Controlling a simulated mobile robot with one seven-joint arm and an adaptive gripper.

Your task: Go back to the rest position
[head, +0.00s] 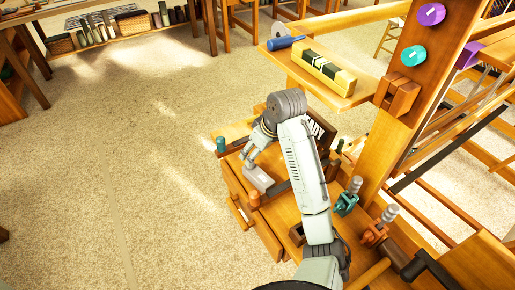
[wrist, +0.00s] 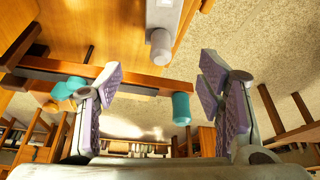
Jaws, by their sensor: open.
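My gripper (wrist: 158,82) shows in the wrist view with its two purple-padded fingers spread wide apart and nothing between them. Beyond the fingers are a wooden bar with a teal cylindrical knob (wrist: 181,108) and a light grey, round-ended handle (wrist: 161,42). I see no contact between the fingers and these things.
A wooden loom post (head: 385,150) with purple and teal knobs stands right of my arm. A shelf holds a yellow-black block (head: 324,68) and a blue tool (head: 285,43). Levers with teal (head: 346,203) and brown bases stand near my arm. Carpeted floor (head: 110,150) lies open at left.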

